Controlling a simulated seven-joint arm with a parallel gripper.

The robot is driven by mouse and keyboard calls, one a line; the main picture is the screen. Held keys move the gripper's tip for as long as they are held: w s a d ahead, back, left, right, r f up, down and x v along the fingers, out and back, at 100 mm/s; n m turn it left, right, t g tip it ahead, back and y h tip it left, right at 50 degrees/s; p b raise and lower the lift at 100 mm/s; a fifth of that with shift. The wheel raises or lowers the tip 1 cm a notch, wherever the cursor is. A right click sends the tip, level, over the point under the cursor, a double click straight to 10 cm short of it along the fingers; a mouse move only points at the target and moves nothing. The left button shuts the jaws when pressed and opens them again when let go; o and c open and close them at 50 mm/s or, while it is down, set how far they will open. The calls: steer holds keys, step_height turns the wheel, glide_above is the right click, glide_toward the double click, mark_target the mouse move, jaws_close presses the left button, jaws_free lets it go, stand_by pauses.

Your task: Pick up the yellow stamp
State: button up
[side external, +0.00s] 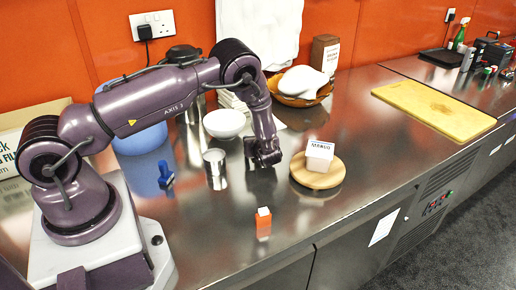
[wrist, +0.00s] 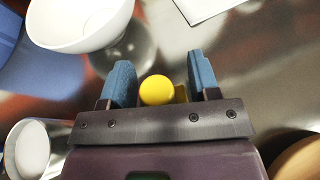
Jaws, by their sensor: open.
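In the wrist view, the yellow stamp (wrist: 157,89) shows its round yellow top between the two blue fingers. My gripper (wrist: 160,80) is open, with one finger on each side of the stamp; gaps show on both sides, the right one partly filled by a lower yellow part. In the side view, my gripper (side external: 264,163) points down low over the steel counter, between the metal cup and the round wooden board. The stamp is hidden there behind my gripper.
Close by stand a metal cup (side external: 215,168), a white bowl (side external: 224,123) and a round wooden board (side external: 330,176) bearing a white block (side external: 319,155). A blue stamp-like object (side external: 165,174) and an orange-and-white one (side external: 263,219) stand apart. The front counter is mostly clear.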

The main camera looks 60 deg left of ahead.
steer(key=c, duration=1)
